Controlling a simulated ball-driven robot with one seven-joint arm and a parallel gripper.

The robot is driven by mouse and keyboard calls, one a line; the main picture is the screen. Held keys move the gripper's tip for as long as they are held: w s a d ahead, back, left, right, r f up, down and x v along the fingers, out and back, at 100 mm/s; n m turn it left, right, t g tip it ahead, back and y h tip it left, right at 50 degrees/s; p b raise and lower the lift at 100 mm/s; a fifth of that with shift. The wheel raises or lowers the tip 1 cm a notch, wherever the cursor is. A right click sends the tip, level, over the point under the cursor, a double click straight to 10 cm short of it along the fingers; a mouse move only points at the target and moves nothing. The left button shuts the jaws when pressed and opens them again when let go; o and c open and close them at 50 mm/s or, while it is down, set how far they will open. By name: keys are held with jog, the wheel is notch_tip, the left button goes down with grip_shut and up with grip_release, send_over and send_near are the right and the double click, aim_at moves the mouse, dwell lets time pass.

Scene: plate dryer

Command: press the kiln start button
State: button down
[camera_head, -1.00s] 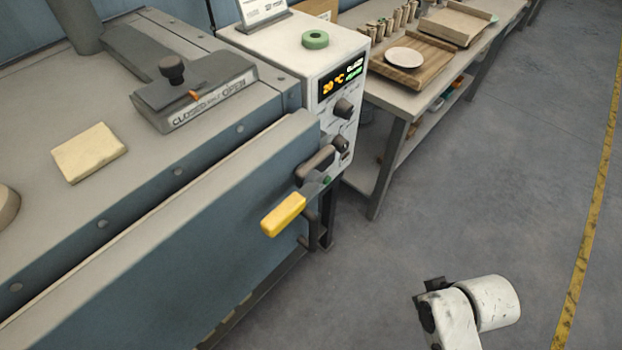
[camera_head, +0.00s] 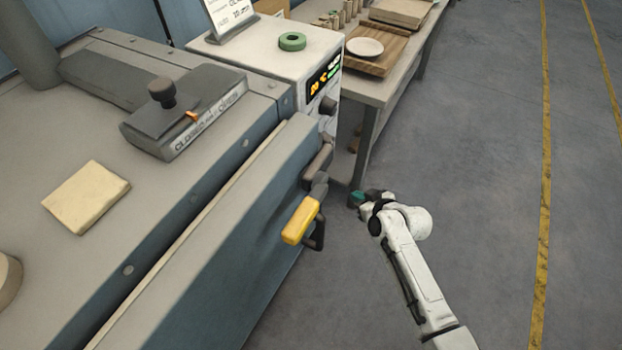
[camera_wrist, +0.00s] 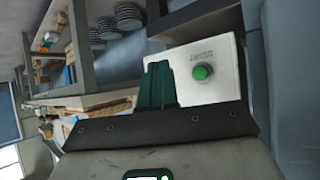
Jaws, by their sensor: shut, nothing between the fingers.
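The green round start button (camera_wrist: 202,73) sits on a white panel (camera_wrist: 222,92) in the wrist view, with small dark lettering beside it. My gripper's green fingers (camera_wrist: 158,84) are shut and empty, to the left of the button in that view; I cannot tell how far apart they are in depth. In the head view my gripper (camera_head: 358,198) is to the right of the kiln's yellow-gripped handle (camera_head: 301,220) and below the control box (camera_head: 270,52).
The blue-grey kiln (camera_head: 215,270) fills the left side. A work table (camera_head: 383,85) with wooden trays and a white plate (camera_head: 365,47) stands behind. Open floor (camera_head: 480,150) lies to the right.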

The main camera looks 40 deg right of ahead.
jog(key=shift+w, duration=0.1)
jog(key=w+a, duration=0.3)
jog(key=w, duration=0.5)
jog(key=shift+b, duration=0.4)
jog(key=shift+w, duration=0.1)
dwell(1.8)
jog(key=shift+w+a, duration=0.1)
jog(key=shift+w, duration=0.2)
jog(key=shift+w+a, duration=0.2)
jog(key=shift+w, duration=0.3)
dwell(0.8)
dwell(0.4)
jog(key=shift+s+d, duration=0.3)
jog(key=shift+s, duration=0.6)
jog(key=shift+s+d+p, duration=0.15)
jog(key=shift+s+d, duration=0.15)
jog(key=shift+s, duration=0.5)
jog(key=shift+s+d+p, duration=0.1)
jog(key=shift+s+d, duration=0.15)
jog(key=shift+s, duration=0.5)
jog(key=shift+s+d+p, duration=0.15)
jog(key=shift+s+d, duration=0.15)
jog(key=shift+s, duration=0.5)
